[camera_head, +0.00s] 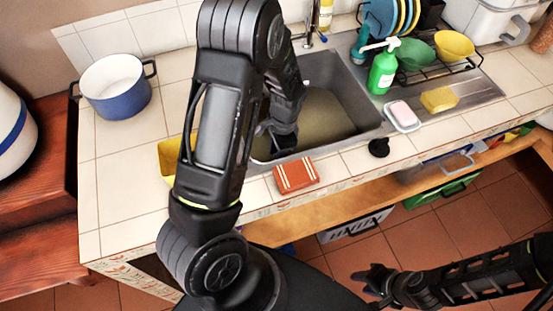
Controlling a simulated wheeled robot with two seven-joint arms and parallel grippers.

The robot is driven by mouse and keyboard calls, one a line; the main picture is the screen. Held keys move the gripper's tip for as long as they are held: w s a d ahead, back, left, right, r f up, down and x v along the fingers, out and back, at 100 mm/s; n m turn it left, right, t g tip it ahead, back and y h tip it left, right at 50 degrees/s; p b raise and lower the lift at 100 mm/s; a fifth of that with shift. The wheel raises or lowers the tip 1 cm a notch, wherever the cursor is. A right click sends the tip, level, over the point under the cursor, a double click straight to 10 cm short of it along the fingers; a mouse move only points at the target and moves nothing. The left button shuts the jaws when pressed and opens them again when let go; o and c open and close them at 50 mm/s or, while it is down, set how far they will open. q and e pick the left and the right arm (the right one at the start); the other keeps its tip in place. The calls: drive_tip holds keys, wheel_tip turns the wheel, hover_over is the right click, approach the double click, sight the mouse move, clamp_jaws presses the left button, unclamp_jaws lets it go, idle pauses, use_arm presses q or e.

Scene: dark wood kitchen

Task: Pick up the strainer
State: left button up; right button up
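I cannot identify a strainer with certainty. A small black round piece (379,148) lies on the counter's front edge, right of the sink; it may be a sink strainer or plug. The grey sink (350,92) holds murky, brownish water or a dull basin floor. My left arm crosses the middle of the view and bends down into the sink. My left gripper (272,138) is low at the sink's left side, mostly hidden by its own arm, and its fingers are unclear. My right gripper (372,281) is low in front of the counter, away from everything, its fingers dark and unclear.
A blue pot (115,87) stands on the left counter. A yellow container (169,158) is partly behind my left arm. A green bottle (382,70), a soap dish (402,117), a sponge (438,99) and a dish rack (440,66) are right.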

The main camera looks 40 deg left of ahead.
use_arm(q)
drive_tip(key=shift+f, duration=0.35)
idle(0.3)
clamp_jaws()
idle(0.5)
